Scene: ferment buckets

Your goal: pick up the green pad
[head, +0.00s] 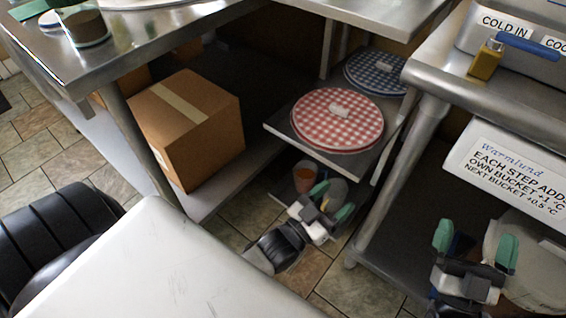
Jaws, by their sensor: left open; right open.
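A flat green item (28,10) lies on the steel table at the far upper left, cut by the picture's edge. It may be the green pad, but I cannot tell for sure. My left gripper (331,201) is open below the low shelf in the middle, far from that item. Its fingertips are green. My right gripper (475,246) is open at the lower right, in front of the right-hand counter, also with green fingertips. I see nothing between the fingers of either gripper.
A cardboard box (186,128) stands under the left table. Red checked discs (338,118) and a blue checked one (377,73) lie on the low shelf. A labelled white bin (512,172) is at right.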

